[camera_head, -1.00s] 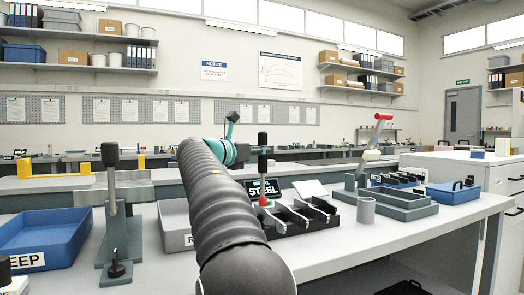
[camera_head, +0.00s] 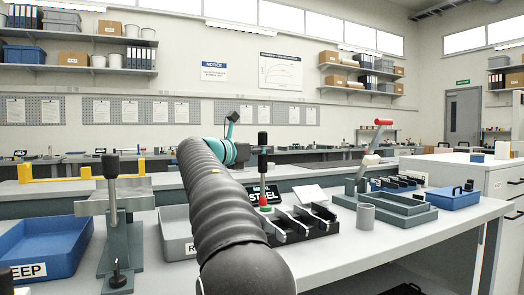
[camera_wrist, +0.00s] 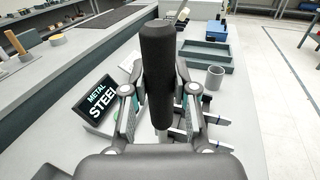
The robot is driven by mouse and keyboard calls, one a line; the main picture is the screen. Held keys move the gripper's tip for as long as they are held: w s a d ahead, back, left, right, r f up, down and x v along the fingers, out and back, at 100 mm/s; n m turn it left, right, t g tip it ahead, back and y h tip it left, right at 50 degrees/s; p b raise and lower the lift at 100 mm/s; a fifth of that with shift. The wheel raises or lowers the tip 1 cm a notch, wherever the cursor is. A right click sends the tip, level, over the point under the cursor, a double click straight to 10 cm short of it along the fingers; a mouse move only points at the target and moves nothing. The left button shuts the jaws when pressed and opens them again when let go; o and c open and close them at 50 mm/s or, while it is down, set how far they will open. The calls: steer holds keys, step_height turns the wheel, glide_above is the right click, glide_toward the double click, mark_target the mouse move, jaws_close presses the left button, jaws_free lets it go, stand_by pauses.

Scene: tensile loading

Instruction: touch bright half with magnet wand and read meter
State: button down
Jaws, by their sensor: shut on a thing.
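My gripper (camera_wrist: 160,68) is shut on the upright black handle of the magnet wand (camera_wrist: 156,95). In the head view the wand (camera_head: 263,140) stands in front of the meter, with a red and green part low down. The meter (camera_wrist: 97,102) is a tilted black display reading "METAL STEEL"; it also shows in the head view (camera_head: 256,191), partly covered. Silvery pieces (camera_head: 302,217) lie in a black slotted rack (camera_head: 322,228) just right of the wand. The wand's lower end is hidden in the wrist view, so contact with a bright half cannot be told.
A grey cup (camera_head: 366,216) and grey tray (camera_head: 405,213) stand right of the rack. A grey bin (camera_head: 176,232) is left of my arm, then a grey clamp stand (camera_head: 121,250) and a blue bin (camera_head: 42,248). The right bench front is clear.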

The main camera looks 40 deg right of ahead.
mark_target(259, 133)
steer(key=shift+r, duration=2.3)
